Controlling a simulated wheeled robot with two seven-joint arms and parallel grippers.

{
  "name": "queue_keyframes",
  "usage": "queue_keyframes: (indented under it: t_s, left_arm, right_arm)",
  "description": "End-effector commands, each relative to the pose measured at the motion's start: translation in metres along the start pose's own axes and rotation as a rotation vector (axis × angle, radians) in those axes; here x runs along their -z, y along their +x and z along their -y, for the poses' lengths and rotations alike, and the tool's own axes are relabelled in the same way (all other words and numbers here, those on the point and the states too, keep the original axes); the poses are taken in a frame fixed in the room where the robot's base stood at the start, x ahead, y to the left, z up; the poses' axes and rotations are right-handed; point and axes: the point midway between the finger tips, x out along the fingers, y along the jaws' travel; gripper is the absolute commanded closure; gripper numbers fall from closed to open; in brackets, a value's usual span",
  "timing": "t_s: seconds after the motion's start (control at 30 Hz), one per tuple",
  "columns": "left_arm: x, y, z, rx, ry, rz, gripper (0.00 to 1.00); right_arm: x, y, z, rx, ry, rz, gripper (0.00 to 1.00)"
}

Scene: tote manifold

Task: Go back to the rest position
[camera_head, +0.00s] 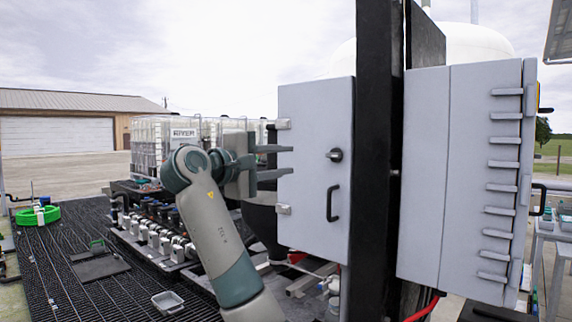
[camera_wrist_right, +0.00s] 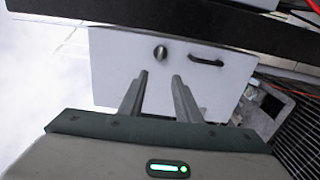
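My right gripper (camera_head: 284,160) is in front of the left grey cabinet door (camera_head: 312,130), at the door's left edge in the head view. Its two fingers are apart with nothing between them. In the right wrist view the same gripper (camera_wrist_right: 160,84) points at the door (camera_wrist_right: 118,52), with the round latch knob (camera_wrist_right: 160,52) and the dark handle (camera_wrist_right: 206,62) beyond the fingertips. The door looks closed; whether a fingertip touches it I cannot tell. The latch (camera_head: 335,155) and handle (camera_head: 332,203) also show in the head view. My left gripper is not in view.
A black post (camera_head: 377,160) stands right of the door, with a second grey cabinet (camera_head: 425,170) beyond it. A valve manifold (camera_head: 160,235) and caged totes (camera_head: 150,145) stand at the left. A small grey tray (camera_head: 168,302) lies on the dark grating (camera_head: 70,270).

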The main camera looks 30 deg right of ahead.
Motion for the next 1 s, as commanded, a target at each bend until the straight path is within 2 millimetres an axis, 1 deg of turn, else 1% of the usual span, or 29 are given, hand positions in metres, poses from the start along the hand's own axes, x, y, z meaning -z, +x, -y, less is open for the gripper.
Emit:
queue_keyframes:
  t_s: [0.43,0.57,0.67,0.77,0.87,0.9,0.97,1.0]
  left_arm:
    - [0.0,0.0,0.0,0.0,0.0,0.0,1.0]
    - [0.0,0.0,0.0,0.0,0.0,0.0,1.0]
    - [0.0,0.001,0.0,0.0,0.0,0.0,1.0]
    - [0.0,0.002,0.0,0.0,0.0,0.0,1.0]
    - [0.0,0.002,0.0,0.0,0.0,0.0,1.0]
    - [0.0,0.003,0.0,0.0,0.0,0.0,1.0]
    - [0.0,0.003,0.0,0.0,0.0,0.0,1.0]
    - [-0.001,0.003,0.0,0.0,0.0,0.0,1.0]
  right_arm:
    - [0.001,0.001,0.001,0.001,-0.001,-0.001,0.7]
    - [0.009,0.004,0.013,0.003,-0.016,-0.014,0.7]
    - [0.024,0.01,0.034,0.006,-0.039,-0.037,0.7]
    - [0.045,0.018,0.068,0.015,-0.074,-0.076,0.7]
    - [0.071,0.027,0.115,0.031,-0.112,-0.128,0.7]
    - [0.082,0.03,0.137,0.041,-0.128,-0.151,0.7]
    - [0.097,0.034,0.172,0.058,-0.151,-0.188,0.7]
    - [0.106,0.037,0.196,0.071,-0.164,-0.212,0.7]
